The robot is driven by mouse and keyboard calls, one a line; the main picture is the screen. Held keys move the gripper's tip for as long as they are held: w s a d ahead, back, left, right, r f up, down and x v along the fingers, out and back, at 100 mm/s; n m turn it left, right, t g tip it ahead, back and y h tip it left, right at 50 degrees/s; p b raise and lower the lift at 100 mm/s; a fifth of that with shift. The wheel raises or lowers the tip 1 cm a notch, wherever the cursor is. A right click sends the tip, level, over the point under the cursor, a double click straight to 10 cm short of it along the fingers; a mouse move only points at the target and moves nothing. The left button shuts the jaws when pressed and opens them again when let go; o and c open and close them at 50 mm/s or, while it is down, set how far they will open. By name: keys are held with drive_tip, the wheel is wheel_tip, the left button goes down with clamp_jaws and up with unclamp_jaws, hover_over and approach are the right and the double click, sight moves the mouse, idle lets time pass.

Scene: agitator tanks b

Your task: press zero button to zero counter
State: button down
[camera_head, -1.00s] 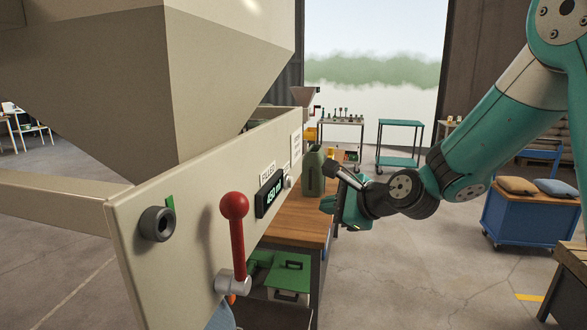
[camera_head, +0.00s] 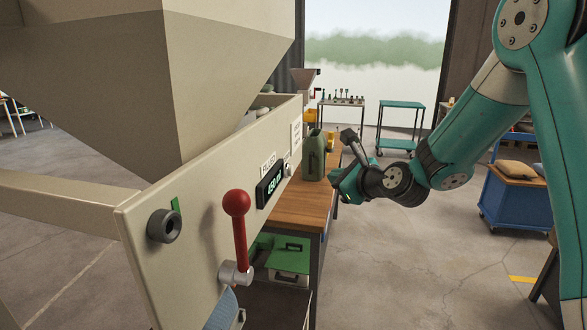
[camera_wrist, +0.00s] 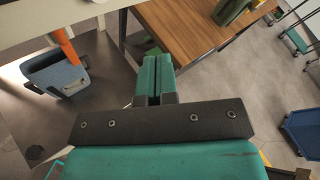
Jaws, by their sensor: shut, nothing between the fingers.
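A beige panel (camera_head: 196,225) carries a dark counter display (camera_head: 270,185) with lit pale digits and a label above it. A small pale round knob or button (camera_head: 289,170) sits just right of the display; its marking is too small to read. My gripper (camera_head: 338,180) is to the right of the panel, apart from it, near the wooden bench. In the wrist view, my gripper's two teal fingers (camera_wrist: 155,75) lie together, shut and empty. The display and button are not visible in the wrist view.
A red-knobbed lever (camera_head: 237,210) and a dark round fitting (camera_head: 164,226) protrude from the panel. A green jerrycan (camera_head: 314,157) stands on the wooden bench (camera_head: 303,203), close to my gripper. A blue cart (camera_head: 516,205) stands at right. Open floor lies between.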

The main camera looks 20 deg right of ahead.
sight(290, 171)
drive_tip(key=w+a+p, duration=0.3)
drive_tip(key=a, duration=0.2)
drive_tip(key=shift+a, duration=0.3)
drive_tip(key=shift+w+p, duration=0.1)
drive_tip(key=shift+p, duration=0.2)
idle(1.6)
drive_tip(key=shift+w+a+p, duration=0.2)
drive_tip(key=shift+a+p, duration=0.1)
drive_tip(key=shift+a, duration=0.05)
drive_tip(key=shift+w+a+p, duration=0.25)
drive_tip(key=shift+a+p, duration=0.1)
drive_tip(key=shift+a, duration=0.05)
idle(0.6)
drive_tip(key=shift+d, duration=0.1)
drive_tip(key=shift+s+d+b, duration=0.4)
drive_tip(key=shift+s+d, duration=0.05)
drive_tip(key=shift+d, duration=0.2)
drive_tip(key=shift+d, duration=0.1)
